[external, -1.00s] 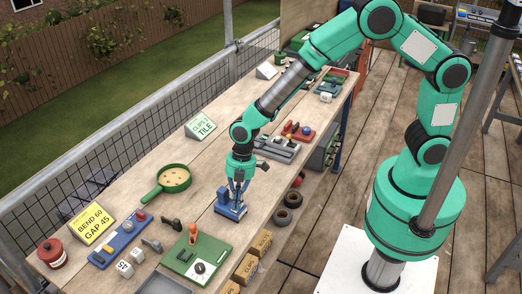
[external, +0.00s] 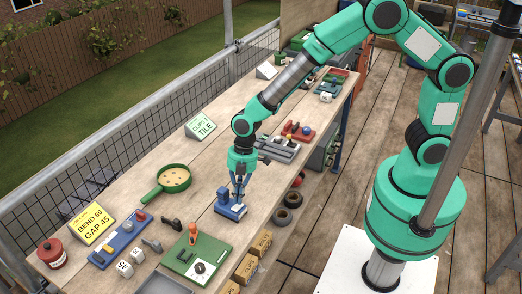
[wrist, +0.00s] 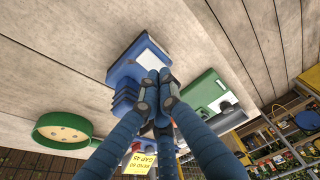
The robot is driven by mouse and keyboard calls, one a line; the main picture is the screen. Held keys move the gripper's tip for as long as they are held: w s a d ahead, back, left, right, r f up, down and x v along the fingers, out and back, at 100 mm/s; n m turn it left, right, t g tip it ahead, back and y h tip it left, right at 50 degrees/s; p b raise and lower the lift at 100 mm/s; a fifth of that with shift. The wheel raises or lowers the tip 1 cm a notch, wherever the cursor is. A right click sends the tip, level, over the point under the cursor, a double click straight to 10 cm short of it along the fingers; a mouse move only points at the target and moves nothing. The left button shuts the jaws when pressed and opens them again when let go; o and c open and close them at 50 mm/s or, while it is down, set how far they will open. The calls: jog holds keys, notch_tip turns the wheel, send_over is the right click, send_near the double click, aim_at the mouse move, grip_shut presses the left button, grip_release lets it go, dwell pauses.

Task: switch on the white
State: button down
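A blue device (external: 231,210) with a raised blue block and a pale panel sits on the workbench. In the wrist view the device (wrist: 128,72) shows a white panel (wrist: 153,60) on its top. My gripper (external: 238,199) points down at the device; its fingertips (wrist: 157,85) are drawn together beside the white panel, with nothing seen between them. Whether they touch the device is unclear.
A yellow sign (external: 88,224), a blue strip with parts (external: 120,240) and white cubes (external: 125,268) lie at left. A grey tray with parts (external: 279,150) is farther along. Bare wood surrounds the device.

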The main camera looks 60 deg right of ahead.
jog(key=p+v, duration=0.1)
jog(key=v, duration=1.1)
jog(key=shift+d+p, duration=0.4)
jog(key=shift+a, duration=0.15)
jog(key=shift+w+a+r+h+p, duration=0.1)
jog(key=shift+w+a+h+p, duration=0.25)
jog(key=shift+a+p, duration=0.3)
jog(key=shift+w+a+r+h+p, duration=0.15)
jog(key=shift+w+a+h+p, duration=0.1)
jog(key=shift+w+a+p, duration=0.3)
jog(key=shift+s, duration=0.1)
jog(key=f, duration=0.4)
jog(key=a+f+b, duration=0.1)
jog(key=f, duration=0.4)
jog(key=a+f, duration=0.1)
jog(key=f, duration=0.4)
jog(key=shift+b, duration=0.4)
